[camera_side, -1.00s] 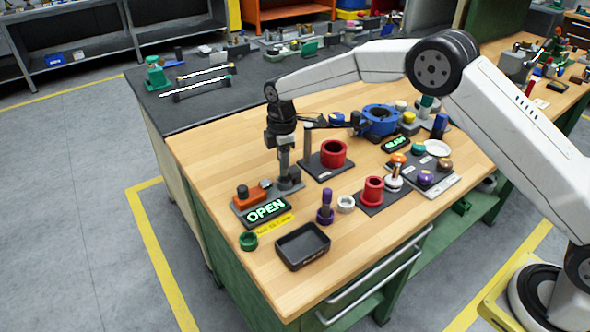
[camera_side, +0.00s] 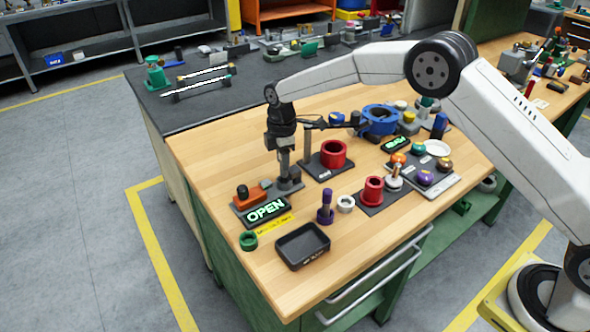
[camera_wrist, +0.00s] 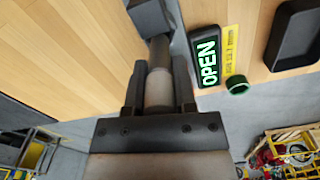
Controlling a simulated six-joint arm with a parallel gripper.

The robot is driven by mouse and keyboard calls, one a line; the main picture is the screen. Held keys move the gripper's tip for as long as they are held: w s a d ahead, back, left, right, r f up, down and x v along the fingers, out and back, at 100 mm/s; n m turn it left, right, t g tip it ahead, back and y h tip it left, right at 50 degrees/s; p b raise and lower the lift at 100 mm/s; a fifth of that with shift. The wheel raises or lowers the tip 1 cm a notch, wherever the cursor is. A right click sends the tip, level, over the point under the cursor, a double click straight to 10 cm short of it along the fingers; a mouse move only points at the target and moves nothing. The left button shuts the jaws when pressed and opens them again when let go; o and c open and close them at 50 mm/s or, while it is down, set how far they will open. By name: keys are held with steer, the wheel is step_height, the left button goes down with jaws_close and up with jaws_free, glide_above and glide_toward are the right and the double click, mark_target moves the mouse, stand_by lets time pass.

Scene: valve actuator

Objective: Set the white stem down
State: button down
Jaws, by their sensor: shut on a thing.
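My gripper (camera_side: 284,168) points down at the left of the wooden bench, just above a dark grey base behind the OPEN sign. In the wrist view my gripper (camera_wrist: 159,88) is shut on a pale cylinder, the white stem (camera_wrist: 158,92), with one finger on each side. A darker grey section continues beyond the fingers to a dark block (camera_wrist: 148,16). In the side view the stem is hard to tell from the fingers. Whether its lower end touches the base is unclear.
The lit OPEN sign (camera_side: 266,210) and an orange-and-black block (camera_side: 247,195) are close by. A purple peg (camera_side: 326,208), a black tray (camera_side: 302,246) and a green ring (camera_side: 248,240) stand in front. A red cylinder (camera_side: 334,153) stands to the right.

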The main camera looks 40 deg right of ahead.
steer(key=shift+f, duration=1.3)
stand_by(0.9)
steer(key=shift+c, duration=1.7)
jaws_free()
steer(key=shift+r, duration=0.1)
steer(key=shift+r, duration=3.8)
